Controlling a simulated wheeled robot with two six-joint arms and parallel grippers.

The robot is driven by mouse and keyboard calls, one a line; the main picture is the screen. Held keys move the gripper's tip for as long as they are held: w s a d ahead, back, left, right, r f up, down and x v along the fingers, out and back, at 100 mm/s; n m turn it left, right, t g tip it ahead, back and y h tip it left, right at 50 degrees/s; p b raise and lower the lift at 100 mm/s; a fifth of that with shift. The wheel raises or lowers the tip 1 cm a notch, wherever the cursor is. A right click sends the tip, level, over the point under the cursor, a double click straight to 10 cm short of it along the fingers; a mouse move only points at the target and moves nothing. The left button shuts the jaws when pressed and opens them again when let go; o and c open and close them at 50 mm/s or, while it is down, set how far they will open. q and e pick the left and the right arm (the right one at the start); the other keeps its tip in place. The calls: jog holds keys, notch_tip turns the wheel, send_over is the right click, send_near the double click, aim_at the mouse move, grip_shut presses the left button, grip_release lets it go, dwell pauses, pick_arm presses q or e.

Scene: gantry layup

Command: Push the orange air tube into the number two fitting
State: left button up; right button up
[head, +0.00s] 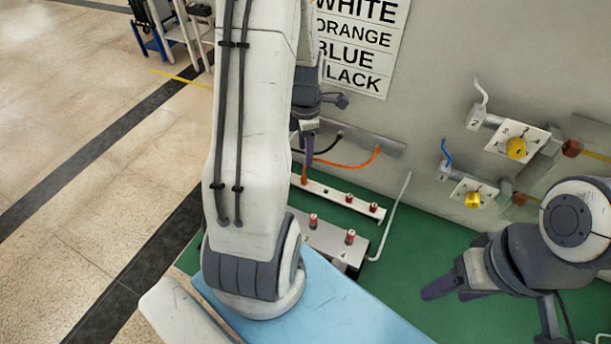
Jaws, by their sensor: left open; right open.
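The orange air tube (350,165) curves from a grey wall strip (385,144) leftward to my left gripper (307,157). A short orange piece (304,173) shows just below the gripper's fingers, above the fitting rail. The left gripper is open; whether its fingers touch the tube cannot be told. Red-topped fittings stand on a white rail (325,195) and on a grey block (328,240); their numbers are not readable, and my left arm may hide others. My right gripper (440,289) is open and empty over the green surface, right of the fittings.
A white tube (393,215) stands beside the grey block. A black tube (326,143) also leaves the wall strip. A sign (362,45) lists colours. Valve units with yellow knobs (516,149) are on the right. Green surface (410,255) is free between block and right gripper.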

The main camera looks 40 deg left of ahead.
pick_arm(q)
send_over(304, 172)
jog(key=shift+n, duration=0.4)
notch_tip(304, 172, down, 5)
jog(key=shift+s+f+p, duration=0.1)
jog(key=shift+s+p, duration=0.05)
jog(key=shift+p, duration=0.3)
notch_tip(304, 172, down, 4)
jog(key=shift+f+p, duration=0.1)
jog(key=shift+p, duration=0.85)
jog(key=shift+f, duration=0.65)
grip_shut()
